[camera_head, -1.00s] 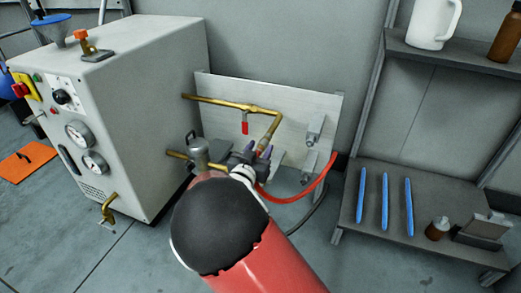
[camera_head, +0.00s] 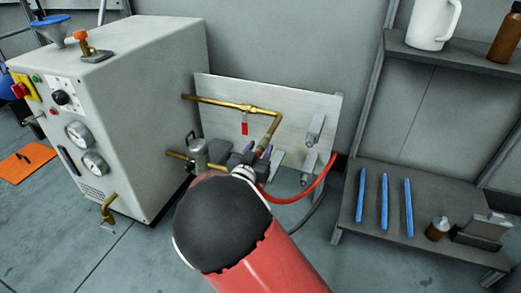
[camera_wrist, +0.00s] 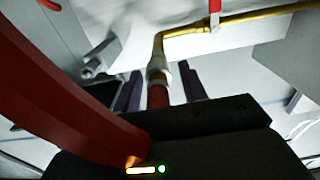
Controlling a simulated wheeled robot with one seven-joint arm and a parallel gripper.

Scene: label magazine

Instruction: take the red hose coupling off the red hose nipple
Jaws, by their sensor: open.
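The red hose coupling (camera_wrist: 158,97) shows in the wrist view as a reddish cylinder under a pale ring at the end of the brass pipe (camera_wrist: 158,50). The nipple inside it is hidden. My gripper (camera_wrist: 158,90) is open, with one dark finger on each side of the coupling and gaps showing between. The coupling's lower part is hidden behind the gripper body. The red hose (camera_wrist: 60,85) sweeps large across the left of this view. In the head view my gripper (camera_head: 258,153) is at the lower end of the brass pipe (camera_head: 268,128), and my arm hides much there.
A pale panel (camera_head: 225,115) stands behind the pipe, with grey fittings (camera_head: 315,127) to the right. A small red-handled valve (camera_head: 244,128) hangs from the pipe. The grey machine (camera_head: 150,70) is on the left. A shelf (camera_head: 385,240) with blue rods stands on the right.

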